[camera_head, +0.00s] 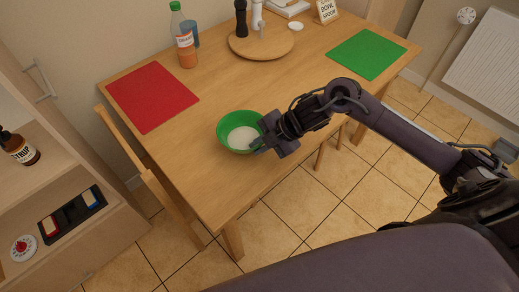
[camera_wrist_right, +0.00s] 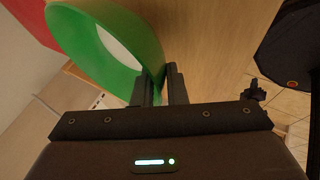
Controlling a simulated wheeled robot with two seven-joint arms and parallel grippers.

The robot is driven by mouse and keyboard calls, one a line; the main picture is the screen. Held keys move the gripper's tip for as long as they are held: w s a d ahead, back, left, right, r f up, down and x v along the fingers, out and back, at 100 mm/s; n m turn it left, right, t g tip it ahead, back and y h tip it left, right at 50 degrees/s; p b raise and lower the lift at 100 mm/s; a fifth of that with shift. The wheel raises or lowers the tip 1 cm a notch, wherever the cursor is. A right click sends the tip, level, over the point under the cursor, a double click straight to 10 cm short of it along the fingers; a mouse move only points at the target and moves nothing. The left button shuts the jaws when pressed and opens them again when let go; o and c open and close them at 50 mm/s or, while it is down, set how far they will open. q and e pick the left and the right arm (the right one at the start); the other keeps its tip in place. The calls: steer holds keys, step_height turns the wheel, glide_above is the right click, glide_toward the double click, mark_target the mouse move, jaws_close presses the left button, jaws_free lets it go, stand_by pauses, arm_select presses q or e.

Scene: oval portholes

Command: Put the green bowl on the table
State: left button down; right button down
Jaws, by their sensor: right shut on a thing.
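The green bowl (camera_head: 225,133), with a white area inside, is upright at the near part of the wooden table (camera_head: 215,184). My right gripper (camera_head: 263,147) reaches in from the right and is shut on the bowl's right rim. In the right wrist view, the fingers (camera_wrist_right: 162,88) pinch the wall of the bowl (camera_wrist_right: 125,25). I cannot tell whether the bowl's base touches the table top. My left gripper is in neither view.
A red mat (camera_head: 152,96) lies left of the bowl and a green mat (camera_head: 366,53) lies far right. An orange-labelled bottle (camera_head: 185,42) and a round wooden board (camera_head: 262,46) stand at the back. The table's middle is clear. A chair (camera_head: 140,160) is at the left edge.

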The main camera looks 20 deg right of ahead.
step_height(320, 180, down, 2)
steer(key=shift+f, duration=0.25)
steer(key=c, duration=1.5)
jaws_free()
steer(key=shift+o, duration=0.2)
steer(key=v, duration=1.2)
